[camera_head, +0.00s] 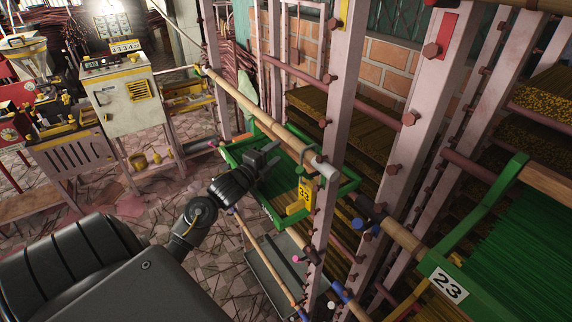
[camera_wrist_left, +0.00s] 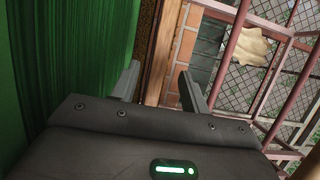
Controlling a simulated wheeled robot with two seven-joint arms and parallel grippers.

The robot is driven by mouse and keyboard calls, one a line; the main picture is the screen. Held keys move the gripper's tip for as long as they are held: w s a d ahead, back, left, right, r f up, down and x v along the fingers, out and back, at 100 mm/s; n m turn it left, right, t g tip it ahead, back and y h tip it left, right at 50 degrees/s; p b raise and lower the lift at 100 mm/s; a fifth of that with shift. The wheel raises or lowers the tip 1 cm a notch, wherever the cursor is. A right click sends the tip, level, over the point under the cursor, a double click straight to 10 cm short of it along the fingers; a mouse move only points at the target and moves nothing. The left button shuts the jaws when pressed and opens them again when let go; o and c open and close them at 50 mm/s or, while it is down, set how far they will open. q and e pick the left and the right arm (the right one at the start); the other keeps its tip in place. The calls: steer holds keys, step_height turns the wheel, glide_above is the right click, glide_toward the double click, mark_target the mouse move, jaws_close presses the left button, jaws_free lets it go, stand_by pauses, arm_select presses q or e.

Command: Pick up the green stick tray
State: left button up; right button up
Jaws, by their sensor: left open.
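A green tray (camera_head: 345,187) with green sticks (camera_head: 284,183) lies in the rack at the middle of the head view, next to a wooden pole. A yellow number tag (camera_head: 308,193) shows in front of its right part. My left gripper (camera_head: 271,156) is open over the left part of this tray, and I see nothing between its fingers. In the left wrist view, its two fingers (camera_wrist_left: 158,72) are apart, with green sticks (camera_wrist_left: 70,50) at the left. A second green tray (camera_head: 439,270), marked 23, is at the right. My right gripper is not in view.
Pale metal rack posts (camera_head: 340,110) with bolts and rungs stand close to the right of my left gripper. A wooden pole (camera_head: 262,116) runs along the tray. A pale machine (camera_head: 122,98) stands at the back left. The tiled floor (camera_head: 140,205) at the left has some free room.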

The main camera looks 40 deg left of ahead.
mark_target(283, 148)
arm_select(q)
steer(key=w+p, duration=0.1)
steer(key=w, duration=0.3)
steer(key=shift+d, duration=0.1)
steer(key=shift+f, duration=0.1)
steer(key=shift+s, duration=0.1)
steer(key=shift+c, duration=0.8)
jaws_close()
